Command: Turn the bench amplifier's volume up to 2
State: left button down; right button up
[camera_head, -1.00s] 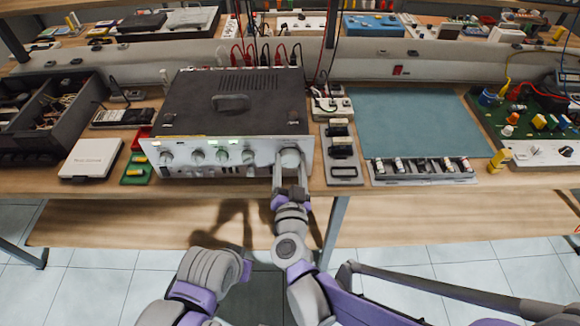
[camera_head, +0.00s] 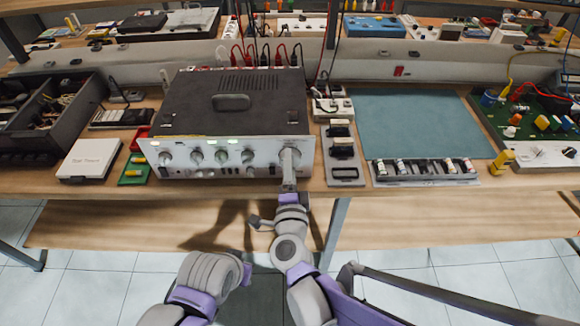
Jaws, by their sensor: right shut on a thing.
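The bench amplifier (camera_head: 232,100) stands on the wooden bench, with a dark top and a silver front panel (camera_head: 230,172). A row of smaller knobs and lit green indicators shows on the panel. The large volume knob (camera_head: 290,155) is at the panel's right end. My right gripper (camera_head: 289,162) reaches it from the front and is shut on it, covering part of the knob. The knob's marks are too small to read. My left arm is low in the picture, and its gripper is not clearly seen.
A small grey unit (camera_head: 344,172) with dark parts stands just right of the amplifier. A teal mat (camera_head: 420,120) lies farther right, with a component rack (camera_head: 425,170) before it. A white box (camera_head: 90,158) lies left. Cables rise behind the amplifier.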

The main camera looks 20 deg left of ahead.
jog(key=m, duration=0.3)
jog(key=shift+m, duration=2.2)
jog(key=o, duration=1.4)
jog(key=v, duration=1.1)
jog(key=shift+w+r, duration=0.1)
